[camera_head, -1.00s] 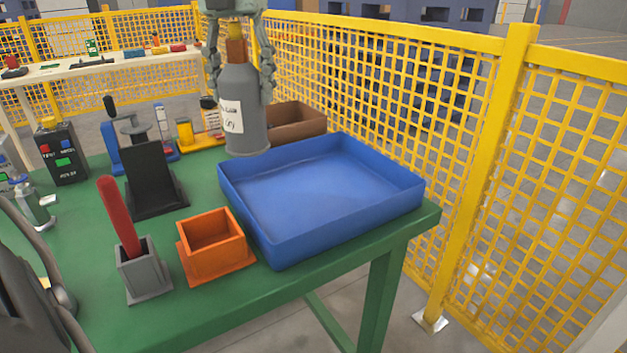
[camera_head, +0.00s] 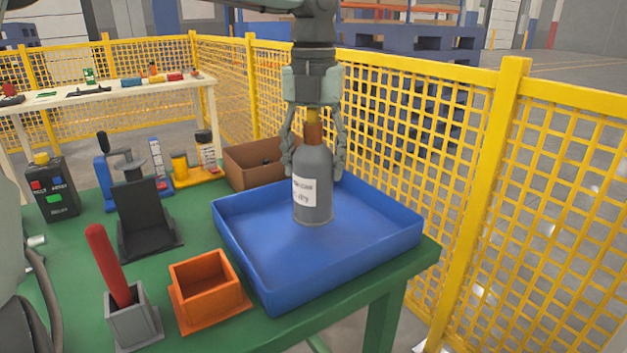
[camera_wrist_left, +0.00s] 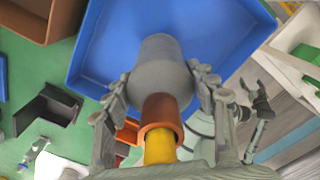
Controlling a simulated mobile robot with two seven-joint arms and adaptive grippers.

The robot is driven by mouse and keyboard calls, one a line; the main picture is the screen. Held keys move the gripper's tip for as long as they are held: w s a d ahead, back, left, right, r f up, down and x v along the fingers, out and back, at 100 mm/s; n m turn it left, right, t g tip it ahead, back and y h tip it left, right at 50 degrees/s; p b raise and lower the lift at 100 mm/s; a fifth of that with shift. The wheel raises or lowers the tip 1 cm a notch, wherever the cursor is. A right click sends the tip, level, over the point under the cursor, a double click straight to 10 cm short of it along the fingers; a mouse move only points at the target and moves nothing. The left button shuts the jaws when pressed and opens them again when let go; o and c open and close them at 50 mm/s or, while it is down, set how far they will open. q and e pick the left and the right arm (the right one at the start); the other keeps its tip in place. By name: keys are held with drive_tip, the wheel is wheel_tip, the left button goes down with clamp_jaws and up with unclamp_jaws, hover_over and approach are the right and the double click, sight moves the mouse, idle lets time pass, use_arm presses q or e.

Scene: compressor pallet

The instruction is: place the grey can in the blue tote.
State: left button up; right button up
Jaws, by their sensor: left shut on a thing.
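The grey can (camera_head: 314,190) is bottle-shaped, with a white label and a brown and yellow top. It is upright over the inside of the blue tote (camera_head: 345,262); whether its base touches the floor of the tote I cannot tell. My left gripper (camera_head: 313,165) comes from above and is shut on the can's upper part. In the left wrist view the can (camera_wrist_left: 160,75) sits between the two fingers, with the blue tote (camera_wrist_left: 215,30) beyond it.
An orange box (camera_head: 208,290) and a grey holder with a red handle (camera_head: 130,318) stand left of the tote. A black stand (camera_head: 148,215) is further left. A brown box (camera_head: 255,160) stands behind the tote. A yellow fence (camera_head: 480,200) runs along the right.

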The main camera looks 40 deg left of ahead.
sight(314, 113)
use_arm(q)
drive_tip(key=shift+f, duration=1.95)
drive_tip(key=shift+f, duration=0.1)
drive_tip(key=o, duration=1.6)
wheel_tip(314, 113, up, 12)
drive_tip(key=shift+r, duration=0.1)
